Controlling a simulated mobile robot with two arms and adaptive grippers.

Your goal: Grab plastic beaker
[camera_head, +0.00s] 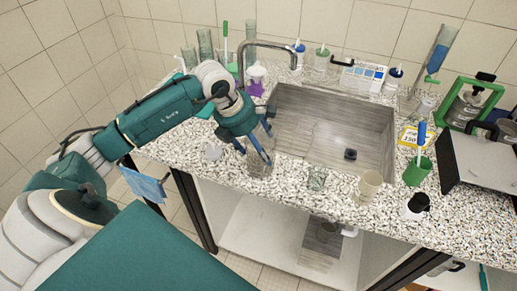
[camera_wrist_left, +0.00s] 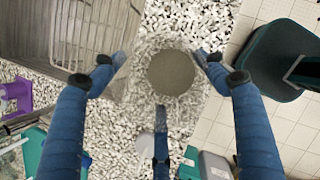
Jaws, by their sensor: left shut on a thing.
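The clear plastic beaker (camera_head: 259,168) stands near the front edge of the speckled counter, left of the sink. My left gripper (camera_head: 257,152) comes down over it from above and is shut on it. In the left wrist view, the beaker (camera_wrist_left: 171,73) is seen from above as a grey round bottom with a faint clear wall, between the fingertips of the left gripper (camera_wrist_left: 160,58). The fingers partly cover it in the head view. My right gripper is not in view.
The steel sink (camera_head: 325,108) lies to the right. A small glass beaker (camera_head: 317,178), a beige cup (camera_head: 369,184) and a green cup (camera_head: 417,171) stand along the front edge. Tall glassware and bottles line the back. A purple object (camera_head: 255,88) is beside the tap.

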